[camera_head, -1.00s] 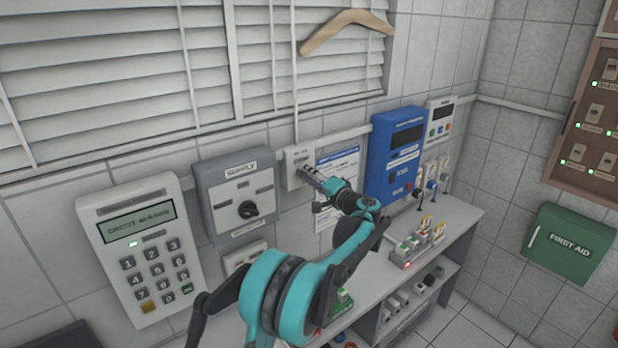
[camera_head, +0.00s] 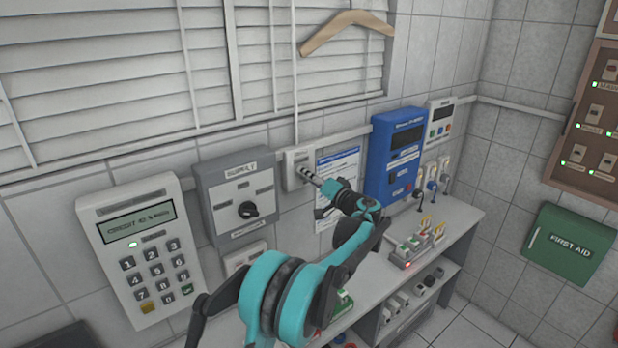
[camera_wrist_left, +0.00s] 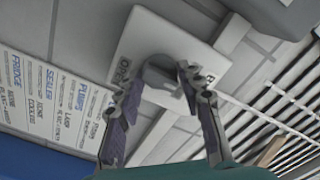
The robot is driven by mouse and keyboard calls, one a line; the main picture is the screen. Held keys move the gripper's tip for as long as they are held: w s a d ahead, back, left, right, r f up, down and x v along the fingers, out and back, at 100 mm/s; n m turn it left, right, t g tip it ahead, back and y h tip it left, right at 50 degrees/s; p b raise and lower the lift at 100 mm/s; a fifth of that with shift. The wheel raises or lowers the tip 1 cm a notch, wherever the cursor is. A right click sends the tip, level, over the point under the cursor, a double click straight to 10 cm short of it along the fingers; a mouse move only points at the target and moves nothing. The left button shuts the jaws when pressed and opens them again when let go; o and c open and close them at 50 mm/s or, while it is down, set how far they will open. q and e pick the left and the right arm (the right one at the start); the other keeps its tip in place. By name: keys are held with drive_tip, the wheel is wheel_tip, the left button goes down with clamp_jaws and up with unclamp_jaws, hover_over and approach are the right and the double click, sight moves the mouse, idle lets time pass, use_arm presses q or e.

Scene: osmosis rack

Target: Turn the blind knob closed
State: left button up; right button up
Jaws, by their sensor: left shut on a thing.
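The blind knob sits on a small white wall plate (camera_head: 291,158) below the window blind (camera_head: 110,90). My left gripper (camera_head: 305,173) reaches the plate from the lower right, its fingertips at the knob. In the left wrist view the white plate (camera_wrist_left: 150,35) carries an "OPEN" label at its left and another label, partly hidden, at its right. The grey knob (camera_wrist_left: 161,74) lies between the fingertips of my left gripper (camera_wrist_left: 164,78), which is shut on it. The blind's slats hang across the window; light gaps between them are hard to judge. My right gripper is out of view.
A grey box with a black dial (camera_head: 248,209) and a keypad (camera_head: 150,250) are left of the plate. A printed notice (camera_head: 338,180) and a blue unit (camera_head: 396,150) are right of it. The bench (camera_head: 455,218) below holds switches. A wooden hanger-shaped piece (camera_head: 345,27) is above.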

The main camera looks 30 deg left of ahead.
use_arm(q)
drive_tip(key=shift+f, duration=0.1)
drive_tip(key=o, duration=1.1)
drive_tip(key=shift+o, duration=0.2)
drive_tip(key=v, duration=1.2)
drive_tip(key=shift+s, duration=0.1)
